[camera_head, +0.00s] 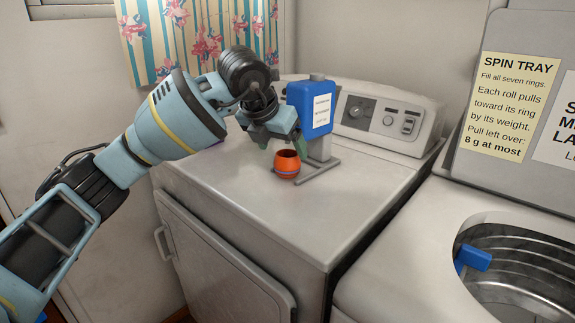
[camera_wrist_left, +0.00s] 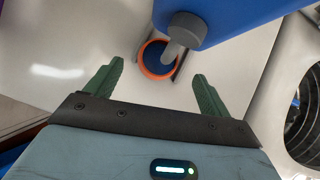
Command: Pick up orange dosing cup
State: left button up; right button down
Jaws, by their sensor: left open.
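The orange dosing cup (camera_head: 287,164) stands upright on the white dryer top, at the foot of a blue dispenser (camera_head: 310,108). In the left wrist view, the cup's orange rim (camera_wrist_left: 146,68) and dark blue inside show from above, partly hidden by the grey spout (camera_wrist_left: 180,38) over it. My left gripper (camera_head: 281,146) is open and empty, close by the cup. In the left wrist view its two green fingers (camera_wrist_left: 152,83) are spread apart, with the cup ahead of the gap between them. My right gripper is not in view.
The dispenser stands on a grey metal stand (camera_head: 318,168) beside the cup. The control panel (camera_head: 385,115) is behind it. The front of the dryer top (camera_head: 270,215) is clear. At right, an open washer drum (camera_head: 510,275) holds a blue part.

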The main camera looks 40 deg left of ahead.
aim_at(284, 156)
pick_arm(q)
jog(key=x, duration=0.4)
jog(key=shift+a+f+b, duration=0.1)
jog(key=shift+f+b, duration=0.2)
jog(key=shift+w+f, duration=0.15)
jog(key=shift+f, duration=0.15)
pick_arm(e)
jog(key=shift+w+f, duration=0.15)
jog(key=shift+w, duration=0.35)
pick_arm(q)
jog(key=c, duration=1.1)
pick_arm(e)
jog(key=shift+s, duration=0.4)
pick_arm(q)
jog(key=shift+r, duration=0.1)
jog(key=shift+a, duration=0.1)
